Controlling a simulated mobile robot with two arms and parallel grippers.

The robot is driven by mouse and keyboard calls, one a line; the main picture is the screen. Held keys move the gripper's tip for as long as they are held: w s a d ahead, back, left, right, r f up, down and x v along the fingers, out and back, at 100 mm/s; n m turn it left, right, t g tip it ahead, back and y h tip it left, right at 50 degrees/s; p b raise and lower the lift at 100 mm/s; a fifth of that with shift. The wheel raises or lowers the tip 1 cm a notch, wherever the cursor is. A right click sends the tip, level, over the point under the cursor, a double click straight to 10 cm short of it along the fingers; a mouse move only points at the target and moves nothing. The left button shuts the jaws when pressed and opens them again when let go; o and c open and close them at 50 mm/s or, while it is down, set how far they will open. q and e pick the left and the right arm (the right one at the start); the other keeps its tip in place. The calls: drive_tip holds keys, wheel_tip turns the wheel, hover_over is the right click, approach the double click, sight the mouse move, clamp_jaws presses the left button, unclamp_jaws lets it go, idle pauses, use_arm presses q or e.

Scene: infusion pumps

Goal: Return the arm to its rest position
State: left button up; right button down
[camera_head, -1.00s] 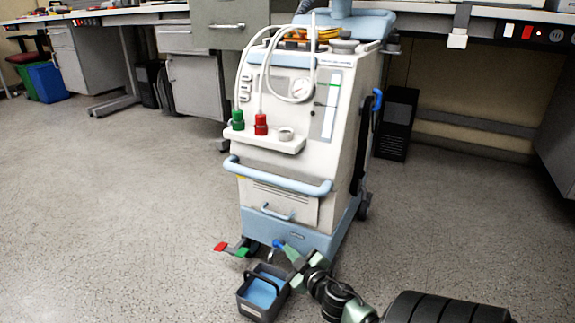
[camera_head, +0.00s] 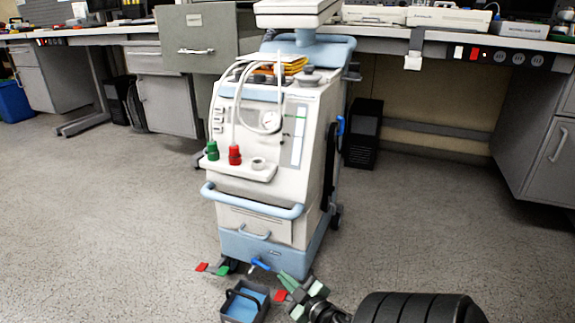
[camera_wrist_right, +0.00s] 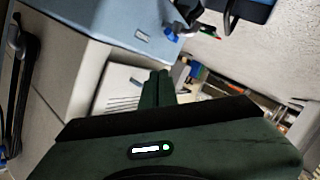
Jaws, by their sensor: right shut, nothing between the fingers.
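My right gripper (camera_head: 288,282) is low in the head view, in front of the machine's lower right corner. Its fingers are together and hold nothing. The shut fingers also show in the right wrist view (camera_wrist_right: 157,88). The tall white and blue medical machine (camera_head: 262,180) stands upright just behind the gripper; I cannot tell whether they touch. A small dark bin with blue inside (camera_head: 246,305) sits on the floor to the left of the gripper. My left gripper is not in view.
Red and green pedals (camera_head: 212,269) stick out at the machine's base. A blue push bar (camera_head: 253,203) crosses its front. A long bench (camera_head: 440,42) runs behind, with grey cabinets (camera_head: 540,155) at right. The floor (camera_head: 110,220) at left is clear.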

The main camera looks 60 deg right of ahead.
drive_tip(key=shift+s, duration=0.25)
idle(0.4)
